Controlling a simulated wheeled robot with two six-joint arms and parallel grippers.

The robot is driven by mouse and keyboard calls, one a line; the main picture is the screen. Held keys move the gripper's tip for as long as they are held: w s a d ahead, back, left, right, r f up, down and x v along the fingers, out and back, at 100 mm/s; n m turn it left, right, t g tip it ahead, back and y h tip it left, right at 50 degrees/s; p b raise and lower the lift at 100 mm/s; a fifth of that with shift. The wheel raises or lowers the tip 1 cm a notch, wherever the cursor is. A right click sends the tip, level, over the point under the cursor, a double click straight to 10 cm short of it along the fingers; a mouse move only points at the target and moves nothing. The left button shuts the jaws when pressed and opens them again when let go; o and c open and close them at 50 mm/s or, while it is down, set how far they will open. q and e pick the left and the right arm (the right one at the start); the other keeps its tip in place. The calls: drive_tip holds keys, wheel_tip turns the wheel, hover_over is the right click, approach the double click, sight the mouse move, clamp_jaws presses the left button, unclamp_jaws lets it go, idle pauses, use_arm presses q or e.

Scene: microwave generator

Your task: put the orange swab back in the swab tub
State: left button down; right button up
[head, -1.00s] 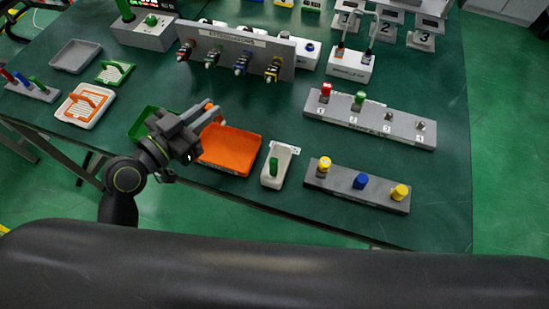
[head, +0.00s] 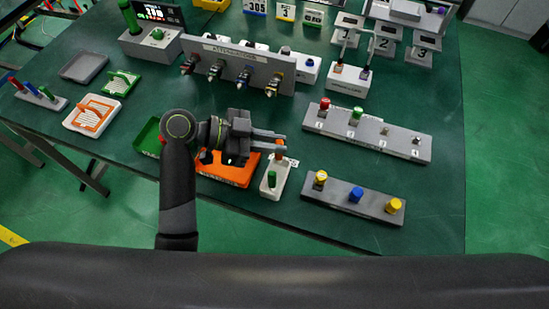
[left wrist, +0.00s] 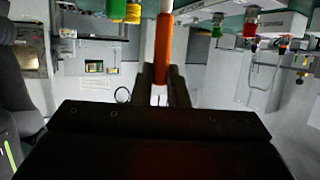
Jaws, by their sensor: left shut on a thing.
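My left gripper (head: 283,142) is shut on the orange swab (head: 279,154), which points down below the fingertips over the back part of the swab tub (head: 268,191). In the left wrist view the orange swab (left wrist: 163,45) stands upright between the fingers of the left gripper (left wrist: 160,92). The tub is a small pale holder with a green swab (head: 271,178) standing in its front part. Whether the orange swab's lower end touches the tub is hard to tell. My right gripper is not in view.
An orange tray (head: 228,178) lies under my left arm, left of the tub. A green tray (head: 146,139) is further left. A dark block (head: 340,201) with yellow and blue knobs stands to the right, and a grey strip (head: 385,139) with caps behind it.

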use_arm(q)
wheel_tip(320, 180, down, 6)
drive_tip(key=shift+r, duration=0.15)
idle(0.3)
drive_tip(key=shift+f, duration=0.2)
drive_tip(key=c, duration=1.7)
unclamp_jaws()
drive_tip(key=shift+r, duration=0.1)
